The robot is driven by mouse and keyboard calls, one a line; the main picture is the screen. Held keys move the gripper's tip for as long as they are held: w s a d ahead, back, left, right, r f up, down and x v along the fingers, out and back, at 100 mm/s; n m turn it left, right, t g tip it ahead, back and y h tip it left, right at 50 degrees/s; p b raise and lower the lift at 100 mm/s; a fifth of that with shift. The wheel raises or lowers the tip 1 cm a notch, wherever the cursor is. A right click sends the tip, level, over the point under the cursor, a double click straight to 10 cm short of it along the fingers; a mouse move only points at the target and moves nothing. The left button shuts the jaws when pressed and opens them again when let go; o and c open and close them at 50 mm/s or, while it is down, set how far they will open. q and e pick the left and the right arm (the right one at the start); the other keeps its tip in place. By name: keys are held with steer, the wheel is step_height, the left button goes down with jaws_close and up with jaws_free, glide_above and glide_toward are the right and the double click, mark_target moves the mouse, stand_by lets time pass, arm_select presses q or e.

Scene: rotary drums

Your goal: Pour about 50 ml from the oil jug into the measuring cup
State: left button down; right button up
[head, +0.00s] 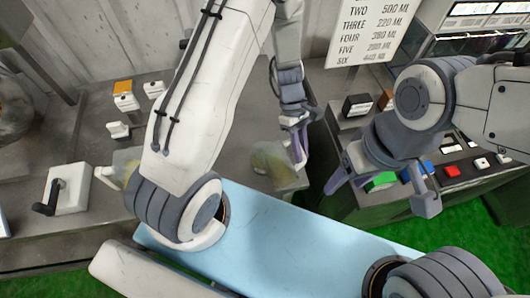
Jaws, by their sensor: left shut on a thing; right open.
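My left gripper (297,147) points down near the middle of the picture, its purple fingers shut at the right side of a see-through vessel with a yellowish tint (268,160). I take this for the oil jug; its tilt and fill level are hard to read. Another pale, see-through vessel (126,160) stands at the left, partly hidden behind my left arm; I cannot tell whether it is the measuring cup. My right gripper (385,192) is open and empty above the right-hand bench, its fingers spread, apart from the vessels.
A white crank box (69,190) and small switch boxes (123,96) stand on the grey bench at the left. A sign (368,30) lists numbered amounts in ML. A green button (380,181) and a red button (452,171) lie near my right gripper.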

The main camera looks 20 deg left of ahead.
arm_select(q)
steer(key=shift+r+t+y+p, duration=0.5)
steer(key=shift+y+p, duration=0.2)
steer(key=shift+p, duration=0.4)
steer(key=shift+t+y+p, duration=0.3)
steer(key=shift+y+p, duration=0.1)
steer(key=shift+p, duration=0.05)
steer(key=shift+f, duration=0.2)
